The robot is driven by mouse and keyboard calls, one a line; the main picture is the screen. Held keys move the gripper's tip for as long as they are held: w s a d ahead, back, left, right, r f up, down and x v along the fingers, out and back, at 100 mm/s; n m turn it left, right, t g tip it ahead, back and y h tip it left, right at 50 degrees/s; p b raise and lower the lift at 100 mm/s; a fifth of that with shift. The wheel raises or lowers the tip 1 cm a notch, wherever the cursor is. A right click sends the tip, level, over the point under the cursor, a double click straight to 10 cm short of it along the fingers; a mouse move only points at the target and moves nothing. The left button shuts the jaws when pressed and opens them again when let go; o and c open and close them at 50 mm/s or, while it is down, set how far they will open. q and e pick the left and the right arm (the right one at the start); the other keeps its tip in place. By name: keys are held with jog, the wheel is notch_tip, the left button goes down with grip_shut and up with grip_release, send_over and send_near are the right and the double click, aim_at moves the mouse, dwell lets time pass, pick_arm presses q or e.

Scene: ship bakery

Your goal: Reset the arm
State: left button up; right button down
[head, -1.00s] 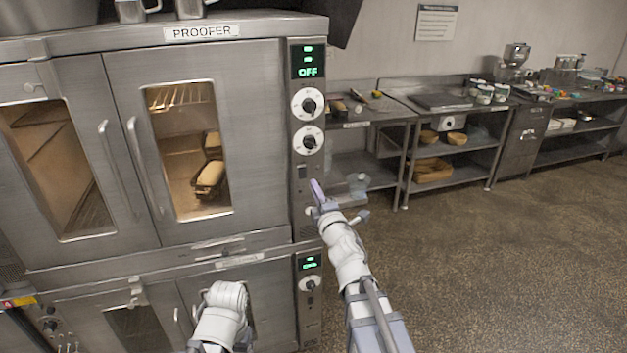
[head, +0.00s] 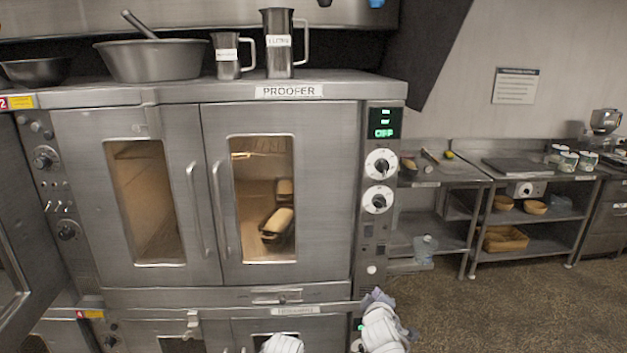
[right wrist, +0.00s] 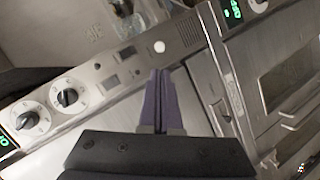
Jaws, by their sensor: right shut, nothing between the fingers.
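My right gripper (head: 376,296) shows at the lower middle of the head view, in front of the lower right side of the proofer (head: 385,225). In the right wrist view its two purple-grey fingers (right wrist: 160,88) are together with nothing between them. They point at the steel control panel, just short of a round white button (right wrist: 159,47); I cannot tell whether they touch the panel. A bit of a white arm link of mine shows at the bottom edge of the head view; my left gripper is not in view.
The proofer's doors (head: 283,200) are closed, with loaf pans (head: 278,222) inside. Its display (head: 383,123) reads OFF. A bowl (head: 152,60) and two steel jugs (head: 278,42) stand on top. A steel bench (head: 440,175) stands to the right; the floor (head: 510,315) before it is clear.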

jog(key=s+a+f+m+g, duration=0.2)
jog(key=s+a+f+g, duration=0.2)
jog(key=s, duration=0.3)
jog(key=s+a+f+m+g+y, duration=0.1)
jog(key=s+a+f+g, duration=0.3)
jog(key=s, duration=0.4)
jog(key=s+a+f+m+g, duration=0.3)
jog(key=s+a+f+g, duration=0.2)
jog(key=s, duration=0.3)
jog(key=shift+s+f+g+y, duration=0.25)
jog(key=shift+f+g+y, duration=0.05)
jog(key=shift+f, duration=0.05)
